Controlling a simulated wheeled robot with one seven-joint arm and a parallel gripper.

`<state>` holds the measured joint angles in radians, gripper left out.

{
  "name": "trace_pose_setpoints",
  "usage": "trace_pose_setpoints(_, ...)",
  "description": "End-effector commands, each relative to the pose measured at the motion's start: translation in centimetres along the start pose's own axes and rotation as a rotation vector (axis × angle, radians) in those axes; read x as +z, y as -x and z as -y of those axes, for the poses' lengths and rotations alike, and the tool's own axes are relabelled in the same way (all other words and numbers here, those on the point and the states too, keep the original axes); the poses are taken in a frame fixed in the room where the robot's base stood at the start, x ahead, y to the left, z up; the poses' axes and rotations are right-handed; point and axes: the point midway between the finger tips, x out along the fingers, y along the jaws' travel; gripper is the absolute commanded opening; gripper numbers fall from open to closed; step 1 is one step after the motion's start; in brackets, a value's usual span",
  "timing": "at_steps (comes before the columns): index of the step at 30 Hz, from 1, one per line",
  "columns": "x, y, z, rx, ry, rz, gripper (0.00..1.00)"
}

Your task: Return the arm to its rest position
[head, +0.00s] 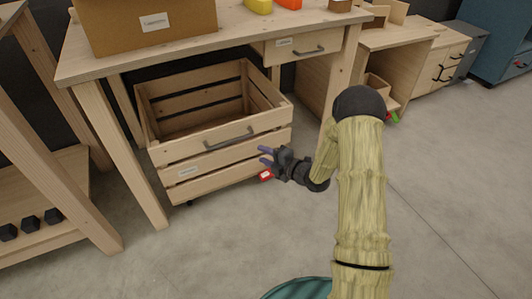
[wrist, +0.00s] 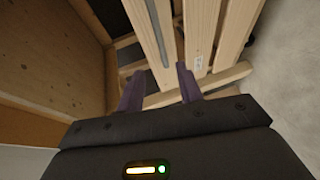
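My gripper (head: 267,156) is at the end of my outstretched arm, in front of the right part of the wooden slatted crate (head: 222,146) under the workbench. Its two purple fingers are spread apart, with nothing seen between them. In the wrist view my gripper (wrist: 160,85) points toward the crate's slats (wrist: 200,35), and its fingers are open. The crate has a dark handle (head: 229,138) on its front, and the same handle shows in the wrist view (wrist: 158,35). Whether the fingers touch the crate I cannot tell.
A workbench (head: 210,42) stands over the crate, with a cardboard box (head: 145,22) on top and a drawer (head: 300,46) at right. A red object (head: 265,175) is near the floor by my gripper. A wooden rack (head: 45,160) stands at left. Floor at right is clear.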

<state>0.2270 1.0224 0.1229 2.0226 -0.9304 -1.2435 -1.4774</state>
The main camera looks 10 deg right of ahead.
Motion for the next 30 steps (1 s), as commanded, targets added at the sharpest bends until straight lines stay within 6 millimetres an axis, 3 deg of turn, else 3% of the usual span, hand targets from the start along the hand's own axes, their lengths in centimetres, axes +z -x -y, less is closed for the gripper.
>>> trace_pose_setpoints(19,-0.1,0.5,-0.3,-0.01,-0.009,0.005,0.36)
trace_pose_setpoints(25,0.7,1.7,-3.2,-0.131,-0.133,0.104,0.36)
trace_pose_setpoints(30,1.2,4.8,-6.7,-0.282,-0.369,0.302,0.36)
